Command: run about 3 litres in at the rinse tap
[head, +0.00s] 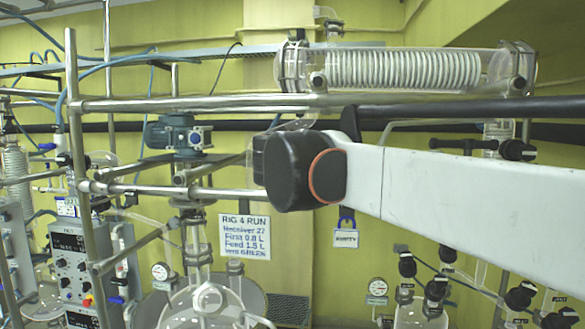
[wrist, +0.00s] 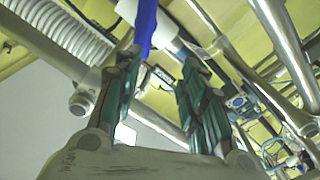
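In the wrist view my gripper (wrist: 160,60) has its two teal-padded fingers apart, with a gap between them. A blue handle-like piece (wrist: 146,22) shows by the left fingertip, beside a white tube; I cannot tell whether they touch the finger. No label there names it as the rinse tap. In the head view my gripper is hidden behind my arm. Several black-handled taps (head: 407,265) with small tags stand at lower right; the tags are too small to read. A round glass vessel (head: 205,305) is at bottom centre, its level unclear.
A horizontal glass coil condenser (head: 405,69) hangs above my arm. Steel frame rails (head: 200,102) cross the left and centre. A control panel (head: 75,265) stands at left. A sign (head: 244,237) reads "RIG 4 RUN". A tag (head: 346,238) appears to read "EMPTY".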

